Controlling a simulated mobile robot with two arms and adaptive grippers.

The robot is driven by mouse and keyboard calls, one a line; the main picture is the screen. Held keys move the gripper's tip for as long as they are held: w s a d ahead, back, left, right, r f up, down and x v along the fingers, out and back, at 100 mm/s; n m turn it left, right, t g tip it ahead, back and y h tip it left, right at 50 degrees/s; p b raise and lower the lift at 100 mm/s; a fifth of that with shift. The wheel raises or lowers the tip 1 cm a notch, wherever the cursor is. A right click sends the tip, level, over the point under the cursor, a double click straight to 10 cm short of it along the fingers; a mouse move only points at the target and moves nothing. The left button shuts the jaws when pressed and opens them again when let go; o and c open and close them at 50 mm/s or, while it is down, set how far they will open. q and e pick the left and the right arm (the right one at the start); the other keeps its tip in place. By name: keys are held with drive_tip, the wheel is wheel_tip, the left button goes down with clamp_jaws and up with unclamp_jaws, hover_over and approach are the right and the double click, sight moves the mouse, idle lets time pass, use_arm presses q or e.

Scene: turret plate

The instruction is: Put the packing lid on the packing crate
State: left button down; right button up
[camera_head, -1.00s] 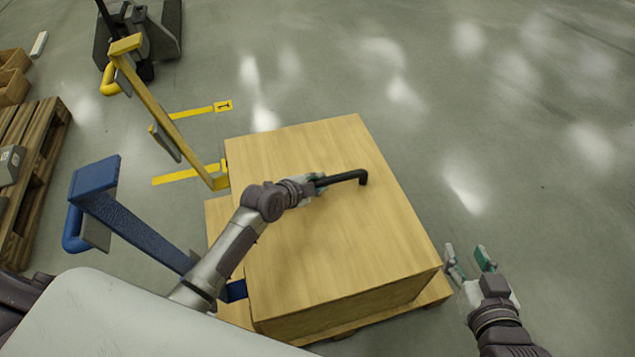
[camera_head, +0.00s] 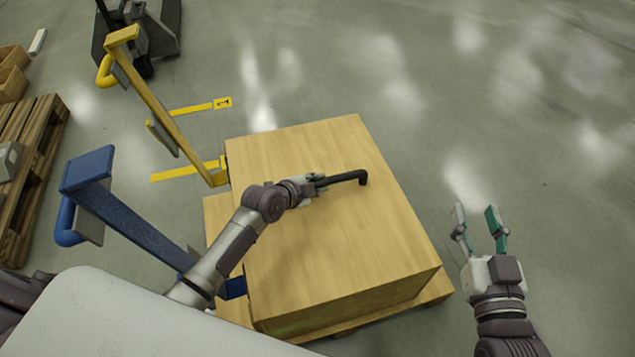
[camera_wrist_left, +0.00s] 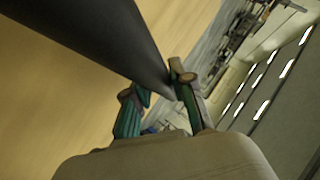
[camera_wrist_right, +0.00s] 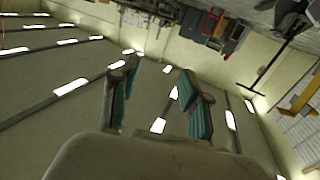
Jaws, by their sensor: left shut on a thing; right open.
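The packing lid (camera_head: 320,240) is a light wooden panel with a black bar handle (camera_head: 346,177) on top. It lies over the packing crate (camera_head: 350,307), whose wooden front side shows below it. I cannot tell whether the lid is fully seated. My left gripper (camera_head: 318,184) is shut on the left end of the handle. In the left wrist view, the dark handle (camera_wrist_left: 100,40) runs between the fingers. My right gripper (camera_head: 482,222) is open and empty, right of the crate over the floor. In the right wrist view its fingers (camera_wrist_right: 157,95) are apart with nothing between them.
A pallet lies under the crate, its edge (camera_head: 437,288) showing at the right. A blue post (camera_head: 125,220) and a yellow post (camera_head: 165,110) stand to the left. A wooden pallet (camera_head: 38,150) lies far left. The floor at right is clear.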

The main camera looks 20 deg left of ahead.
use_arm(q)
drive_tip(key=shift+w+r, duration=0.1)
drive_tip(key=shift+w, duration=0.05)
use_arm(e)
drive_tip(key=shift+a+r+t+y, duration=0.15)
drive_tip(key=shift+r+t+y, duration=0.2)
drive_tip(key=shift+r, duration=0.4)
idle(0.4)
